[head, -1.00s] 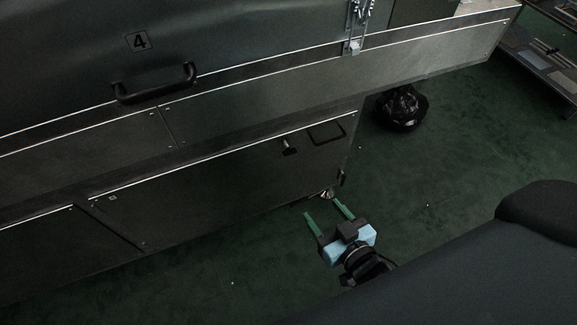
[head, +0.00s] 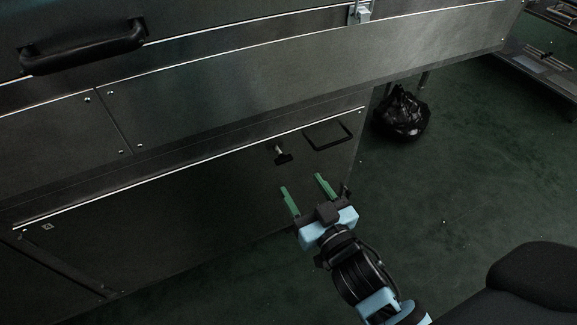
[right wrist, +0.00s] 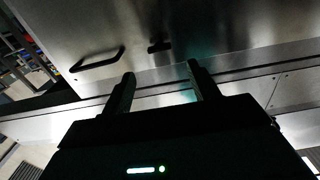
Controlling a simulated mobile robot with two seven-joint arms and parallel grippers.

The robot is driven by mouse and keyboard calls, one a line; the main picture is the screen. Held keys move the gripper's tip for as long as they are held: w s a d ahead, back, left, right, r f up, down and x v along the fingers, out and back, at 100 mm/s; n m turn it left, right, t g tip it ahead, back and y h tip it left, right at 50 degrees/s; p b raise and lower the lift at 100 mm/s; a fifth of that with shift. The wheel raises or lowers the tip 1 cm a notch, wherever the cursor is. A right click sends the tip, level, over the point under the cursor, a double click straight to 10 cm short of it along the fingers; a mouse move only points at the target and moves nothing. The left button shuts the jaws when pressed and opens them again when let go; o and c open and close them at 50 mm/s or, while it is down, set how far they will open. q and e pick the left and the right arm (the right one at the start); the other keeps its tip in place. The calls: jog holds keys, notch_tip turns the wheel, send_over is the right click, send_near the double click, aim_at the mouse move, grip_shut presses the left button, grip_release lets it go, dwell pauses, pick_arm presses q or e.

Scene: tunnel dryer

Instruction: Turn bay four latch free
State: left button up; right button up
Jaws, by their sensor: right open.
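The latch, a small dark T-shaped knob (head: 283,156), sticks out of the lower dark metal panel (head: 190,190), left of a flat rectangular pull handle (head: 328,135). Its bar looks roughly level. My right gripper (head: 301,183) is open and empty, its green fingers pointing up toward the panel just below the latch, apart from it. In the right wrist view the latch (right wrist: 159,46) lies beyond the gap between the open fingertips (right wrist: 160,72). The pull handle (right wrist: 97,60) is left of it there. My left gripper is not in view.
A thick black handle (head: 84,47) is on the upper panel at top left. A metal clasp (head: 360,12) hangs at the top edge. A black bag (head: 402,113) lies on the green floor (head: 440,190) right of the panel.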

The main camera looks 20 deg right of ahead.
aim_at(285, 161)
jog(key=shift+w+a+b, duration=0.15)
jog(key=shift+w+b, duration=0.9)
jog(key=shift+w, duration=2.75)
jog(key=c, duration=1)
